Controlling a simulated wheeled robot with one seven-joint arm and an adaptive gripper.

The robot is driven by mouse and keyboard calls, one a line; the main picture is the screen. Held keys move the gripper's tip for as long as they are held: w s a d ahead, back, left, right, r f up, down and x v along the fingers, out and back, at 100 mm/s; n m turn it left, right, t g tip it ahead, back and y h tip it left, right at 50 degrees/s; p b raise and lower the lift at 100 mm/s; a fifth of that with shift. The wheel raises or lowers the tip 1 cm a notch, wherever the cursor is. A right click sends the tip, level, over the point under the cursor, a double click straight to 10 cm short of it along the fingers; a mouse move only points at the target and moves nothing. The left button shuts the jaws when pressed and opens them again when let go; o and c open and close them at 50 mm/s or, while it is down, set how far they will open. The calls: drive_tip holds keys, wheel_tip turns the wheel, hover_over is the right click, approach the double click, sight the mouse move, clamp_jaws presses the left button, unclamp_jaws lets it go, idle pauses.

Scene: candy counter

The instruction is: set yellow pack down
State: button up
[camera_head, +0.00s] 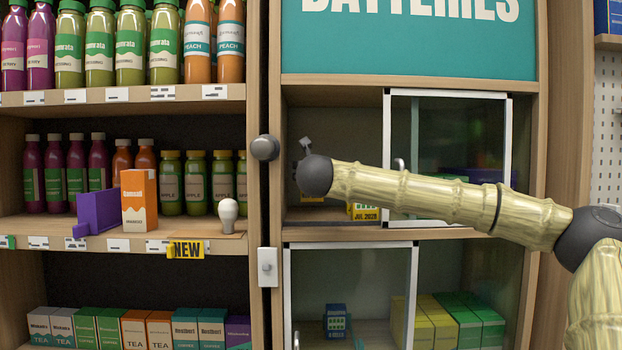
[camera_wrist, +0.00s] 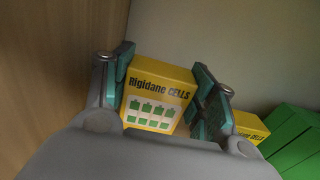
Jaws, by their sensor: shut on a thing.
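In the wrist view a yellow pack (camera_wrist: 161,82) marked "Rigidane CELLS" is between the two teal-padded fingers of my gripper (camera_wrist: 168,98), which is shut on it. In the head view my arm reaches into the open left part of the upper cabinet compartment, and its wrist hides the fingers and most of what is in front of them. A yellow piece marked "JUL 2028" (camera_head: 365,212) shows below my arm at the compartment floor; I cannot tell if it is the held pack. Contact between the held pack and the floor is hidden.
Another yellow pack (camera_wrist: 250,125) and green packs (camera_wrist: 291,140) stand to the right in the wrist view. A white-framed glass door (camera_head: 448,94) covers the compartment's right side. A wooden wall (camera_wrist: 55,60) is close on the left. A dark round knob (camera_head: 265,147) sticks out beside the opening.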

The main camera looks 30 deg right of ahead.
drive_tip(key=shift+w+d+p, duration=0.2)
drive_tip(key=shift+w+p, duration=0.15)
drive_tip(key=shift+p, duration=0.15)
wheel_tip(320, 180, down, 3)
drive_tip(key=shift+r+p, duration=0.15)
drive_tip(key=shift+p, duration=0.75)
drive_tip(key=shift+f, duration=0.4)
drive_tip(key=shift+f, duration=0.2)
drive_tip(key=o, duration=1.1)
drive_tip(key=shift+o, duration=0.2)
drive_tip(key=shift+a+r, duration=0.1)
drive_tip(key=shift+r, duration=0.15)
